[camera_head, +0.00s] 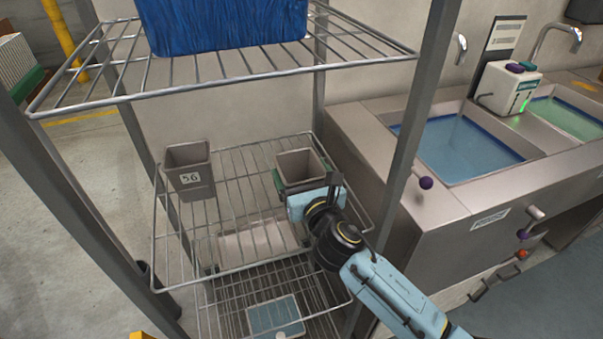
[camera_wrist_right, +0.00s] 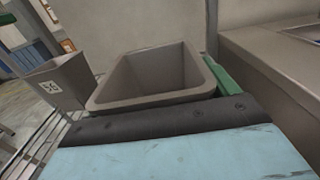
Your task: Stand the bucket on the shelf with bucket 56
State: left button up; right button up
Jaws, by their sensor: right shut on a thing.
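Bucket 56 (camera_head: 187,172) is a grey-brown square bucket labelled 56, standing at the left of the middle wire shelf (camera_head: 234,190). It also shows at the left in the right wrist view (camera_wrist_right: 62,82). A second grey-brown bucket (camera_head: 300,166) is upright and empty over the right part of the same shelf. My right gripper (camera_head: 302,186) is shut on this second bucket, with a green finger at its side. The bucket fills the middle of the right wrist view (camera_wrist_right: 160,75). Whether its base touches the shelf is hidden. My left gripper is not in view.
The upper shelf (camera_head: 240,75) carries a blue bin (camera_head: 222,24). Grey rack posts (camera_head: 418,100) stand close to my right arm. A lower shelf holds a blue-topped item (camera_head: 275,316). A sink counter (camera_head: 400,160) is at the right. Wire is free between the two buckets.

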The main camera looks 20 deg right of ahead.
jog(key=o, duration=1.2)
jog(key=shift+o, duration=0.2)
jog(key=shift+r, duration=0.15)
jog(key=s, duration=1.2)
jog(key=shift+d, duration=0.2)
jog(key=shift+p, duration=0.3)
